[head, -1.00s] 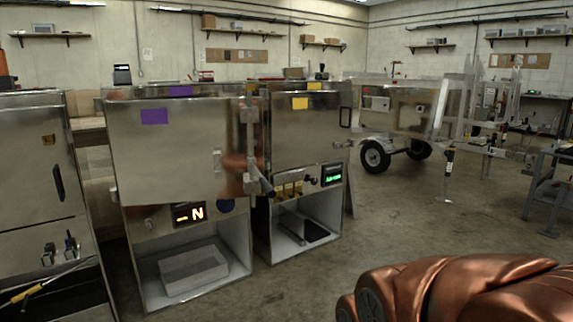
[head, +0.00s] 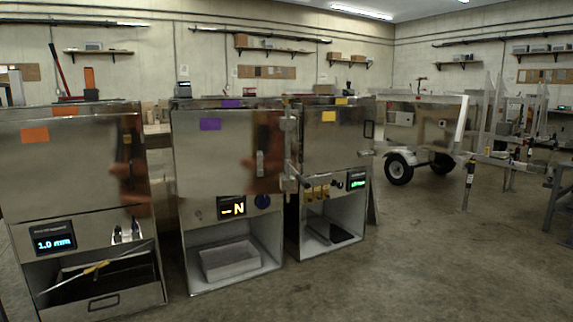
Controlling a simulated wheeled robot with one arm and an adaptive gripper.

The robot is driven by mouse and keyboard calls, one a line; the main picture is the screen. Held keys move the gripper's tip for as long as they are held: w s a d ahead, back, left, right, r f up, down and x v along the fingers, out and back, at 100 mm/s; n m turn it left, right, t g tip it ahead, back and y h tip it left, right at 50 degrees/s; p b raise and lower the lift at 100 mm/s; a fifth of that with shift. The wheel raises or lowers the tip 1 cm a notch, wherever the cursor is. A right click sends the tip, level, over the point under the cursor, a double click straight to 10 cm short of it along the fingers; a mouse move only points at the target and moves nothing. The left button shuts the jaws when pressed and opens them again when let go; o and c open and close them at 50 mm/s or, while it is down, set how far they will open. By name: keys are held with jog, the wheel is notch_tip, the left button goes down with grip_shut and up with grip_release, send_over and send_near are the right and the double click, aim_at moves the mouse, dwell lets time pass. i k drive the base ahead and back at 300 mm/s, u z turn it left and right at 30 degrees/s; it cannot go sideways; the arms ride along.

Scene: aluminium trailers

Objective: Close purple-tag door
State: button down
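The purple-tag door (head: 215,165) is the shiny metal front of the middle cabinet, in the head view. A purple tag (head: 210,124) is on its upper left, and a second purple tag (head: 230,104) is on the cabinet's top edge. A small handle (head: 260,163) is on the door's right part. The door looks close to its frame; I cannot tell whether it is fully shut. It reflects a copper-coloured shape. My gripper is not in view.
An orange-tag cabinet (head: 70,165) stands at left, with a tray and yellow-handled tool below. A yellow-tag cabinet (head: 335,150) stands at right. A wheeled trailer (head: 425,125) is behind, right. The concrete floor (head: 400,260) in front is clear.

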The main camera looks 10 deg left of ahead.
aim_at(217, 153)
jog(key=u, duration=0.65)
jog(key=i, duration=0.6)
jog(key=u, duration=0.7)
jog(key=i, duration=0.75)
jog(key=z, duration=0.15)
